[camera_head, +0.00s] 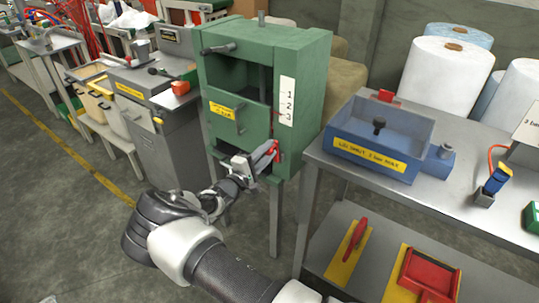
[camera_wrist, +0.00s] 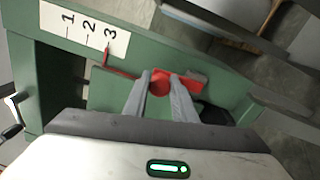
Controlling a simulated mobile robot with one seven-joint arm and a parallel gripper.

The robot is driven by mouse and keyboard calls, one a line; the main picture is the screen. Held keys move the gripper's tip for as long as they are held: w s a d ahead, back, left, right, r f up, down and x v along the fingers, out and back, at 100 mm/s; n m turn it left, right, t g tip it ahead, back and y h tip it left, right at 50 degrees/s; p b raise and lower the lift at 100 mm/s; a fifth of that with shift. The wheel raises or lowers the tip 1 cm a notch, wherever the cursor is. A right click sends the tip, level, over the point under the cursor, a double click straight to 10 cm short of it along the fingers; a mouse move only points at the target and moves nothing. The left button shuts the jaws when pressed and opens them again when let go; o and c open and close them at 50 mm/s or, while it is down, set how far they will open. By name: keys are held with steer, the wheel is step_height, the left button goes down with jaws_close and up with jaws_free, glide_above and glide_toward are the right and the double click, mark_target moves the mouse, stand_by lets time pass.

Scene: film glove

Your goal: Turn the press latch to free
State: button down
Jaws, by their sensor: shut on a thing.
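The press (camera_head: 310,75) is a green metal box on legs, with an open front and a green plate with a yellow label (camera_head: 227,112) across it. A white scale marked 1, 2, 3 (camera_head: 287,101) is on its right front post. The red latch (camera_head: 277,150) is low on that post, below the scale. The fingers hide part of the latch.
A steel table (camera_head: 470,200) stands close on the right, with a blue labelled tub (camera_head: 360,165) near its edge. Red tools lie on yellow mats on its lower shelf. A grey machine (camera_head: 165,140) stands left of the press. The floor in front of that machine is clear.

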steer(key=shift+s+d+r+m, duration=0.1)
steer(key=shift+d+m, duration=0.05)
steer(key=shift+m, duration=0.25)
steer(key=c, duration=1.5)
jaws_free()
steer(key=shift+o, duration=0.2)
steer(key=shift+s, duration=0.15)
steer(key=r+p+v, duration=0.1)
steer(key=v, duration=1.6)
steer(key=shift+f, duration=0.5)
